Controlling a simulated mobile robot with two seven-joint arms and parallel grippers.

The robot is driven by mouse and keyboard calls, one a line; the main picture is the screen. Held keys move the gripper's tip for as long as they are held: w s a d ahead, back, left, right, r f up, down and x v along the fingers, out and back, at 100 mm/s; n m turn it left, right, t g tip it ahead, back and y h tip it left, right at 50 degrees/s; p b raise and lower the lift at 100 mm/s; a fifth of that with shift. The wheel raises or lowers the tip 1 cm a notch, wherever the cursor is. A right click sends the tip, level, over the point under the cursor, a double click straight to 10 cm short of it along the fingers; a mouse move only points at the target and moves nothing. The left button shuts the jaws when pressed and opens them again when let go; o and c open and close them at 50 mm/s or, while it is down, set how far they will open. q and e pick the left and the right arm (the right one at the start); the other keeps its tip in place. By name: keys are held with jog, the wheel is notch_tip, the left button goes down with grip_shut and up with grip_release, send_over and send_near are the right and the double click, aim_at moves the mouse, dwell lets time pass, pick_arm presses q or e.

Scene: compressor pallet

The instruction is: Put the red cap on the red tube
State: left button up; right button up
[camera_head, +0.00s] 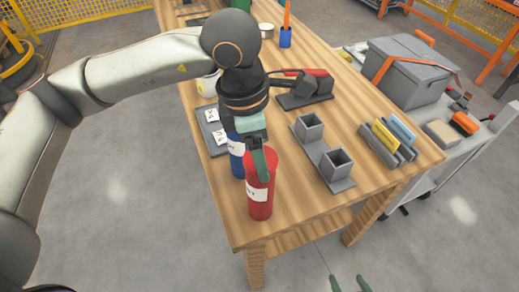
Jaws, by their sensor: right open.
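The red tube (260,200), with a white label, is upright near the table's front left corner. My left gripper (258,165) points down at its top, with a green finger over the red rim. The hand hides part of the top, so I cannot tell whether the jaws hold anything. I cannot make out the red cap as a separate piece. A blue tube (237,163) stands just behind, partly hidden by the gripper. My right gripper (349,285) shows only its two green fingertips at the bottom edge, apart and empty, in front of the table.
The wooden table (300,210) bears a grey base with two square sockets (338,170), a rack with yellow and blue pieces (388,140), and a grey tray (208,128) with labels. A cart with a grey box (405,75) stands right. The table's front right is clear.

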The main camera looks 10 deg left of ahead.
pick_arm(q)
jog(key=shift+f+b, duration=0.2)
jog(key=shift+b, duration=0.25)
dwell(0.6)
jog(key=o, duration=1.2)
jog(key=shift+r, duration=0.1)
jog(key=shift+r+p, duration=1.85)
jog(key=shift+r, duration=1.6)
